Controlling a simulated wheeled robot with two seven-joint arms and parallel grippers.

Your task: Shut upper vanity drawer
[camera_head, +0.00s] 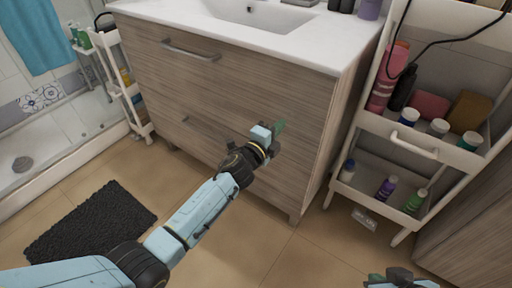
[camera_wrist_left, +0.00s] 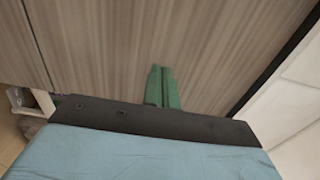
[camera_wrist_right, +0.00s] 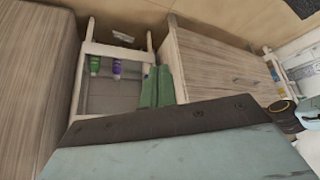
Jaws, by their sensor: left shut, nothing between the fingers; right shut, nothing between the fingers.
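The vanity's upper drawer (camera_head: 240,72) has a pale wood-grain front with a metal bar handle (camera_head: 190,50). It sits just below the white countertop, and I see no clear gap around it. The lower drawer (camera_head: 195,138) is below it, its handle partly behind my arm. My left gripper (camera_head: 279,127) is shut and empty, at the right part of the wooden front. In the left wrist view its green fingers (camera_wrist_left: 162,87) point at the wood; I cannot tell whether they touch. My right gripper (camera_head: 377,279) is shut and empty, low at the bottom edge, away from the vanity.
A white cart (camera_head: 413,146) with bottles on its shelves stands right of the vanity. Another slim white shelf (camera_head: 122,85) stands to the left by the shower. A dark mat (camera_head: 90,222) lies on the tiled floor. The floor before the vanity is otherwise clear.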

